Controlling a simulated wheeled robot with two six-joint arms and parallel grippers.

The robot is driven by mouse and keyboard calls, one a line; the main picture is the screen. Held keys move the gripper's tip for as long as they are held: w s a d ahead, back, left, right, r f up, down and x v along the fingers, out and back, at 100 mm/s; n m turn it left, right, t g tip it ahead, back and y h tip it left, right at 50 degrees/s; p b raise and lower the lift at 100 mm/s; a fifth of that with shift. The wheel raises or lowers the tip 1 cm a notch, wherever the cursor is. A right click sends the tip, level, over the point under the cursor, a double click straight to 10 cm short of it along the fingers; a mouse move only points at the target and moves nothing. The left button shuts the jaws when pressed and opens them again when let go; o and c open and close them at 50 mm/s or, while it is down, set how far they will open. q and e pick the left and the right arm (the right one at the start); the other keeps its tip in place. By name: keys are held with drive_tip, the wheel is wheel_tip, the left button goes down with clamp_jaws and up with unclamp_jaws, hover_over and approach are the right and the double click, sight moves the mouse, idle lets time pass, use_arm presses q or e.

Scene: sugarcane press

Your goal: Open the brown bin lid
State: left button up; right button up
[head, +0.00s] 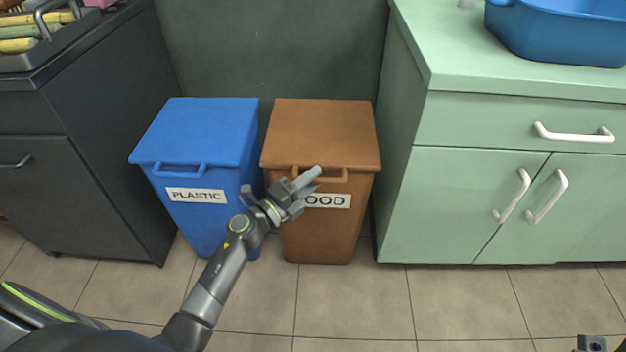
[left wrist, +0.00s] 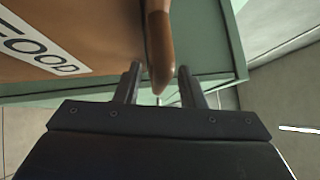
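The brown bin (head: 318,240) stands on the floor with a white FOOD label on its front. Its brown lid (head: 325,130) lies flat and shut, with a loop handle (head: 335,177) at the front edge. My left gripper (head: 313,180) is at this handle, in front of the label and partly hiding both. In the left wrist view, the handle (left wrist: 158,45) comes down between the two parted fingers (left wrist: 160,75), with small gaps showing on both sides. Only a small dark part of what may be my right gripper shows at the head view's bottom right corner; its fingers are hidden.
A blue bin (head: 200,215) labelled PLASTIC stands close on the left, its lid shut. A dark cabinet (head: 110,150) is further left. A green cabinet (head: 470,200) with white handles stands close on the right. The tiled floor (head: 350,300) in front is clear.

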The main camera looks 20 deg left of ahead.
use_arm(q)
drive_tip(key=shift+w+d, duration=0.2)
drive_tip(key=shift+w, duration=0.1)
drive_tip(key=shift+c, duration=0.5)
clamp_jaws()
drive_tip(key=shift+r, duration=0.1)
